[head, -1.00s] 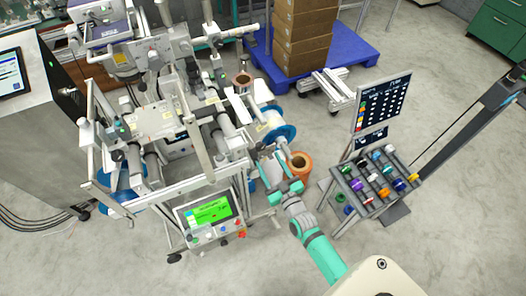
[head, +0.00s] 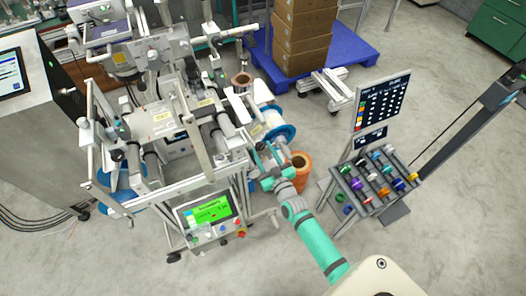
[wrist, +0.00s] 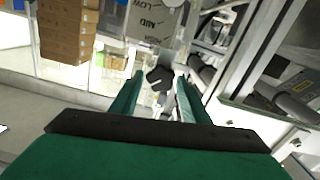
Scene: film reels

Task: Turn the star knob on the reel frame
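The star knob (wrist: 159,73) is a small dark, lobed knob in the middle of the wrist view, just below a grey plate (wrist: 152,22) marked LOW and MID. My gripper (wrist: 160,84) is open, with its two green fingers pointing at the knob, one on each side of it in the picture. I cannot tell whether the fingertips reach around the knob or stop short of it. In the head view my gripper (head: 260,160) is at the right side of the reel frame (head: 190,182); the knob cannot be made out there.
A blue-flanged reel (head: 283,130) and an orange roll (head: 299,172) are close to my gripper. A control box with a green screen (head: 208,215) is below left. Boxes (head: 304,35) sit on a blue pallet behind.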

